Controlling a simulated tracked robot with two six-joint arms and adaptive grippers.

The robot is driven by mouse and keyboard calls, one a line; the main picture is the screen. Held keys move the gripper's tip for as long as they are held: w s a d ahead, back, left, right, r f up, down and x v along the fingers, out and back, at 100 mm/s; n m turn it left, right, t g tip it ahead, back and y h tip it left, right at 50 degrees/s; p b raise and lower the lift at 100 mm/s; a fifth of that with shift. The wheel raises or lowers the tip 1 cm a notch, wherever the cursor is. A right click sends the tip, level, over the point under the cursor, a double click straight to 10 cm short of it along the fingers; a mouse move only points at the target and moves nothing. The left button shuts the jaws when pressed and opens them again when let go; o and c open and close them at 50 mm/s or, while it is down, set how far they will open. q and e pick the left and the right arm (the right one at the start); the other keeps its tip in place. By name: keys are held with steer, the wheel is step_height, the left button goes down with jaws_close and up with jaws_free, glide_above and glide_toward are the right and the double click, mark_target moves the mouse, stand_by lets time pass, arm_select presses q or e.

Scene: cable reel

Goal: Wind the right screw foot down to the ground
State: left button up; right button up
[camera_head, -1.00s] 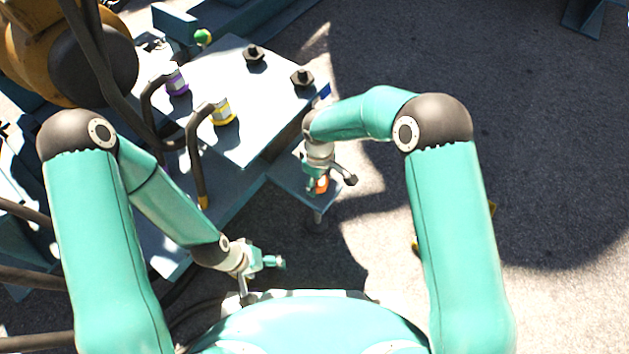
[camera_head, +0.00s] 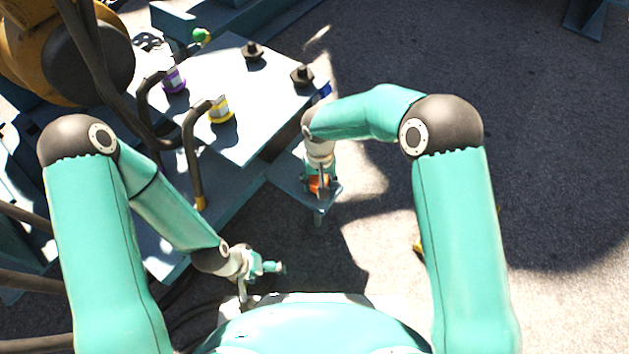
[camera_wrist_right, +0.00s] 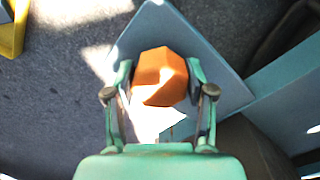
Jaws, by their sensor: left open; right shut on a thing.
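The right screw foot shows an orange knob (camera_head: 318,183) on a blue-grey bracket plate (camera_head: 290,185), with its grey screw end (camera_head: 319,218) below the plate. My right gripper (camera_head: 318,176) points down over it and is shut on the orange knob. In the right wrist view the orange knob (camera_wrist_right: 160,76) sits between the two fingers of my right gripper (camera_wrist_right: 160,82), above the plate (camera_wrist_right: 220,85). The screw's lower end is in shade, and I cannot tell whether it touches the ground. My left gripper (camera_head: 268,268) is open and empty, near my body at the lower middle.
A grey panel (camera_head: 245,130) with two black knobs (camera_head: 302,75) stands left of the right gripper. Dark hoses with a yellow-collared (camera_head: 221,111) and a purple-collared (camera_head: 174,79) coupling rise there. The asphalt (camera_head: 540,200) to the right is clear.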

steer(key=shift+w+r+m, duration=0.25)
steer(key=shift+w+m, duration=0.05)
steer(key=shift+w, duration=0.05)
steer(key=o, duration=1)
steer(key=shift+o, duration=0.5)
steer(key=shift+s+f, duration=0.15)
step_height(320, 180, up, 12)
